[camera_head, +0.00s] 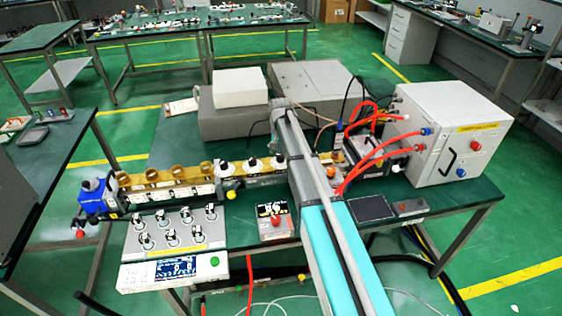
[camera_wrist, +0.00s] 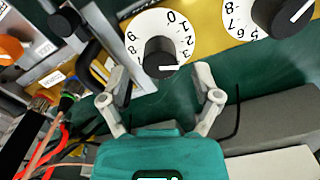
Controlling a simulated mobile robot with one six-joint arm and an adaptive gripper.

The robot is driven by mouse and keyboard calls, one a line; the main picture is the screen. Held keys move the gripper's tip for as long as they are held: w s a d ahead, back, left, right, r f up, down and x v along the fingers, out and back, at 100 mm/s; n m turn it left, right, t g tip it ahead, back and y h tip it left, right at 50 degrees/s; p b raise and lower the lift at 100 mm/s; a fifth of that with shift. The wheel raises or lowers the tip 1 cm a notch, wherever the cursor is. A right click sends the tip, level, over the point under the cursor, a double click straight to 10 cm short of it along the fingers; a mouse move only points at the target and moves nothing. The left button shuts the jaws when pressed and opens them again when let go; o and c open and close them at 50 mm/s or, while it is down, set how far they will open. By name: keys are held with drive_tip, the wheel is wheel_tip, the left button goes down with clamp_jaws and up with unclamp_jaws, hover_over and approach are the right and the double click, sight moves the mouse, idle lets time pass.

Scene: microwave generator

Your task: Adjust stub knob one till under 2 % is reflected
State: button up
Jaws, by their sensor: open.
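In the wrist view a black stub knob (camera_wrist: 166,56) with a white pointer line stands on a round white numbered dial (camera_wrist: 150,24). The line points toward the low numbers, near 3. My gripper (camera_wrist: 160,76) is open, its fingers on either side of the knob and apart from it. A second black knob and dial (camera_wrist: 283,16) are at the upper right. In the head view several such knobs (camera_head: 252,165) sit along the yellow waveguide (camera_head: 160,176); I cannot tell which is stub one. The lit display (camera_head: 176,267) on the front panel is too small to read. My arm hides part of the waveguide.
A white cabinet (camera_head: 448,130) with red hoses stands at right, and grey boxes (camera_head: 236,122) stand behind. A dark post (camera_wrist: 70,22) rises close left of the knob in the wrist view.

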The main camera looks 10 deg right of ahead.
drive_tip(key=shift+f+b, duration=1.1)
drive_tip(key=shift+f, duration=0.25)
clamp_jaws()
drive_tip(key=shift+n, duration=1.9)
